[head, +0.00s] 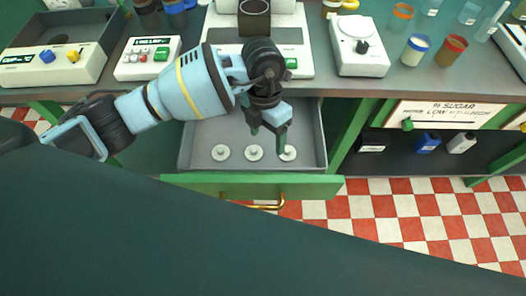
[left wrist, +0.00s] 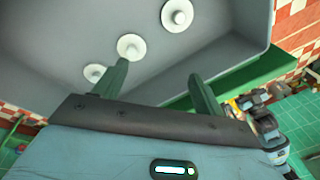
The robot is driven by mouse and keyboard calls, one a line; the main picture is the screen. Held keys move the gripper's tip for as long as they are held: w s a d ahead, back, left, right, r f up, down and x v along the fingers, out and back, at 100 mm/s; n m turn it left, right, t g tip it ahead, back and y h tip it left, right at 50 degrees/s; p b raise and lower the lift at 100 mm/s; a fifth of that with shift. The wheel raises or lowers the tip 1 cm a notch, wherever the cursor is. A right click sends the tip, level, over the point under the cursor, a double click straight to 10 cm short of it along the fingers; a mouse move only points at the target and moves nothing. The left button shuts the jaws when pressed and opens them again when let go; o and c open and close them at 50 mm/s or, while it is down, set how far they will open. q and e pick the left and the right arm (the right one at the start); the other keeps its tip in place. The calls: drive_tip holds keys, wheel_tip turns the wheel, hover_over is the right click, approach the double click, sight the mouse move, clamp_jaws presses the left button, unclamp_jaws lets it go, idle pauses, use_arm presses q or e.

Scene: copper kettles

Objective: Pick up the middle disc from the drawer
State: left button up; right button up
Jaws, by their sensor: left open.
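The green-fronted drawer (head: 225,184) stands open, with a grey inside. Three pale round discs with small knobs lie in a row on its floor: the left disc (head: 221,152), the middle disc (head: 254,153) and the right disc (head: 288,154). My left gripper (head: 268,141) is open and empty, over the drawer around the middle and right discs; one finger overlaps the right disc in the head view. In the left wrist view the middle disc (left wrist: 131,47) shows just beyond the tip of one finger. My right gripper is not in view.
The counter above the drawer carries a white scale (head: 359,46), a control box (head: 147,58) and several jars. A gold handle (head: 262,206) sits on the drawer front. A shelf with small bottles (head: 428,144) is to the right. The drawer floor around the discs is clear.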

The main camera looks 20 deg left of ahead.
sight(254, 149)
use_arm(q)
drive_tip(key=shift+y, duration=0.9)
drive_tip(key=shift+w+a+f, duration=0.1)
drive_tip(key=shift+a+f, duration=0.45)
drive_tip(key=shift+f, duration=0.75)
drive_tip(key=shift+w+a+f, duration=0.1)
drive_tip(key=shift+a+f, duration=0.5)
drive_tip(key=shift+f, duration=0.7)
drive_tip(key=shift+a+f, duration=0.55)
drive_tip(key=shift+f, duration=0.75)
drive_tip(key=shift+c, duration=0.4)
drive_tip(key=c, duration=1)
